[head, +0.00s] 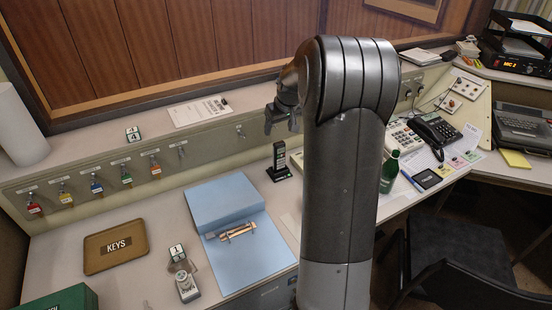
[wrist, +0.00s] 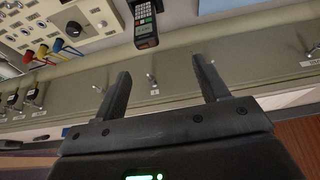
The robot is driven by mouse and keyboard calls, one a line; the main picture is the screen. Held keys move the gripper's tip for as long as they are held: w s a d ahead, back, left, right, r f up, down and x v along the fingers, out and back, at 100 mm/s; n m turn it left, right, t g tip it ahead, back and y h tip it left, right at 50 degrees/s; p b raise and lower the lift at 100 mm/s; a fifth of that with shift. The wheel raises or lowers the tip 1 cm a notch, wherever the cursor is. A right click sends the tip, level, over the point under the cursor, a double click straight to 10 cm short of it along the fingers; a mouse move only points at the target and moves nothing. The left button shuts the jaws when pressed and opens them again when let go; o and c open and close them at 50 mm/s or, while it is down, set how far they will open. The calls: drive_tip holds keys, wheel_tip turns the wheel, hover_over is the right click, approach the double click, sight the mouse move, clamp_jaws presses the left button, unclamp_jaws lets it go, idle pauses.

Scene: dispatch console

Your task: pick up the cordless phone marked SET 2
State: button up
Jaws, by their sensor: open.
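A dark cordless phone (head: 279,157) stands upright on a small black base on the desk, right of the blue binder, in the head view. In the wrist view the phone (wrist: 145,24) shows at the top centre with its keypad and small screen; the picture there is upside down. I cannot read a SET 2 marking on it. My gripper (head: 283,117) is open and empty, above the phone and apart from it. Its two dark fingers (wrist: 164,78) stand wide apart in the wrist view, with the phone beyond the tips. My arm hides part of the desk to the right.
A blue binder (head: 222,205) lies open left of the phone. A grey key panel (head: 105,182) with hooks and coloured key tags runs along the back. A brown KEYS tray (head: 117,246) is at the left. A green bottle (head: 389,172) and a desk phone (head: 436,129) are at the right.

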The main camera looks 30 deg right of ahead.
sight(280, 143)
drive_tip(key=d+x, duration=0.1)
drive_tip(key=x, duration=0.3)
drive_tip(key=d+x, duration=0.1)
drive_tip(key=x, duration=0.8)
drive_tip(key=shift+w+d+f, duration=0.25)
drive_tip(key=shift+d, duration=0.15)
drive_tip(key=shift+c, duration=0.6)
clamp_jaws()
